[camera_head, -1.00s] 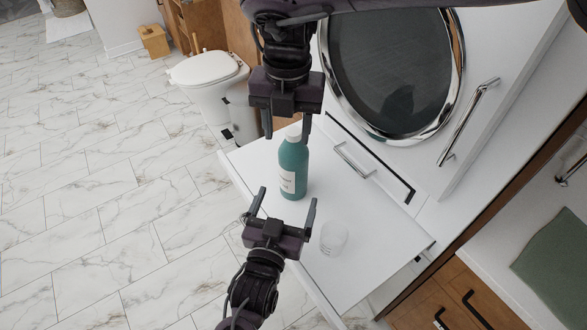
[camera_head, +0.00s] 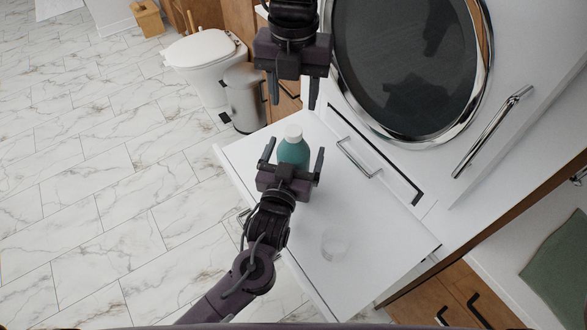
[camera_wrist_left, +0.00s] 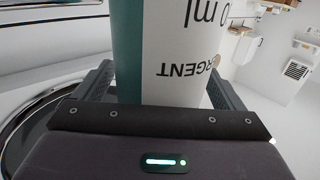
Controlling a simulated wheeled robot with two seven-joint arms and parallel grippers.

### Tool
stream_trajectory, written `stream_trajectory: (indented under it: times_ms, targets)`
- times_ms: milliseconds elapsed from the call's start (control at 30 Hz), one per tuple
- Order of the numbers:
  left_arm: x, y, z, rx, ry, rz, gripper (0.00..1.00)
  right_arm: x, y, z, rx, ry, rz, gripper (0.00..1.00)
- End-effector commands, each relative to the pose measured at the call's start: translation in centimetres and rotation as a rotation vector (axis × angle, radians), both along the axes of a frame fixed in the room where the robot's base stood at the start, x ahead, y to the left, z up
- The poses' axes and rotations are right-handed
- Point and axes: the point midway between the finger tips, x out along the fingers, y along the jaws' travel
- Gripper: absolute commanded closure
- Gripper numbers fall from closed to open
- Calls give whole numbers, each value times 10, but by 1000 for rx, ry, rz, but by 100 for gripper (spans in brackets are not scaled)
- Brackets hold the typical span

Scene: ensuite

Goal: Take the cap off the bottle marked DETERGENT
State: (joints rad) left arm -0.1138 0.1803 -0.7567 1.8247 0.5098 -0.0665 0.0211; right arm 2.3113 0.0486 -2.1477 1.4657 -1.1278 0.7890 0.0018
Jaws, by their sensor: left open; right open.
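The teal bottle (camera_head: 293,153) stands upright on the white pull-out shelf (camera_head: 375,235), its white cap (camera_head: 293,132) on top. In the left wrist view its label (camera_wrist_left: 180,65) shows upside down, with letters ending in "RGENT". My left gripper (camera_head: 294,149) is open, with one finger on each side of the bottle body; I cannot tell whether they touch it. In the left wrist view the bottle stands between the fingers. My right gripper (camera_head: 293,95) is open and empty, fingers pointing down, above and beyond the cap in the head view.
A clear cup (camera_head: 334,245) stands on the shelf nearer me. The round appliance door (camera_head: 410,70) and a metal shelf handle (camera_head: 358,158) are to the right. A bin (camera_head: 245,98) and a toilet (camera_head: 203,50) stand behind. The shelf's right part is clear.

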Motion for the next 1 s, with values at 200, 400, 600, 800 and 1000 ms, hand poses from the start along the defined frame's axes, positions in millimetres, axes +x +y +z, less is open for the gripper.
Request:
stream_trajectory:
  times_ms: [200,400,600,800,1000]
  targets:
    - [6,-2,0,-1,0,0,9,0,0,0,0,0,0,52]
    - [6,-2,0,-1,0,0,15,0,0,0,0,0,0,52]
    - [6,-2,0,-1,0,0,41,0,0,0,0,0,0,52]
    - [6,-2,0,-1,0,0,67,0,0,0,0,0,0,52]
    - [6,-2,0,-1,0,0,93,0,0,0,1,0,-38,52]
